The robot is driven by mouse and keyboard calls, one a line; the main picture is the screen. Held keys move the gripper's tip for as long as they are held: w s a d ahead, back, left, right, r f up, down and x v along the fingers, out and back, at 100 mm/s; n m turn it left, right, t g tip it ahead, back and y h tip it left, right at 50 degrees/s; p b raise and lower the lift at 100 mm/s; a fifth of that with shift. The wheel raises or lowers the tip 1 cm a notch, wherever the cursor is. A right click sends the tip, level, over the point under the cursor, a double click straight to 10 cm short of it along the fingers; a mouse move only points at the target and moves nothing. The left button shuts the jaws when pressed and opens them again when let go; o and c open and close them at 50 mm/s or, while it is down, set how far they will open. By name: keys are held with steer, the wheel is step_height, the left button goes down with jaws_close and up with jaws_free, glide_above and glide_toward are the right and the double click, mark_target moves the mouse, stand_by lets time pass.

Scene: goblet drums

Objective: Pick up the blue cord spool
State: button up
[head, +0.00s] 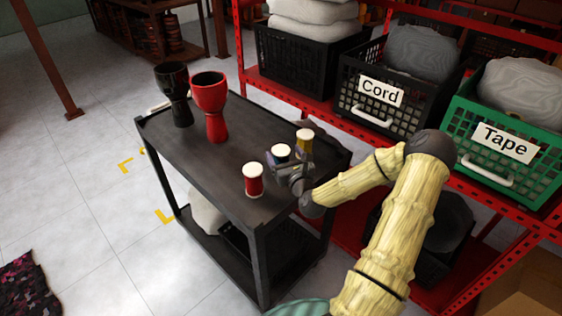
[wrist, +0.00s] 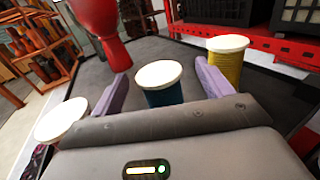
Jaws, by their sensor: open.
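The blue cord spool (wrist: 163,88) has a pale round top and stands upright on the dark cart top. In the wrist view it lies between the two purple fingers of my gripper (wrist: 158,92), which is open. I cannot tell whether either finger touches it. In the head view the blue spool (head: 280,153) is partly hidden behind my gripper (head: 290,172). A yellow spool (head: 305,142) stands just right of it, outside the right finger. A red spool (head: 254,181) stands to the left, nearer the cart's front edge.
A red goblet drum (head: 213,105) and a black one (head: 174,95) stand on the far left of the cart (head: 240,118). Behind it, a red shelf holds a black crate labelled Cord (head: 385,110) and a green crate labelled Tape (head: 505,160).

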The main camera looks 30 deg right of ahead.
mark_target(279, 147)
steer(key=w+p, duration=0.1)
steer(key=w, duration=0.3)
steer(key=shift+w+d+f, duration=0.1)
steer(key=shift+w+f, duration=0.05)
steer(key=shift+w, duration=0.15)
steer(key=shift+c, duration=0.5)
steer(key=c, duration=1)
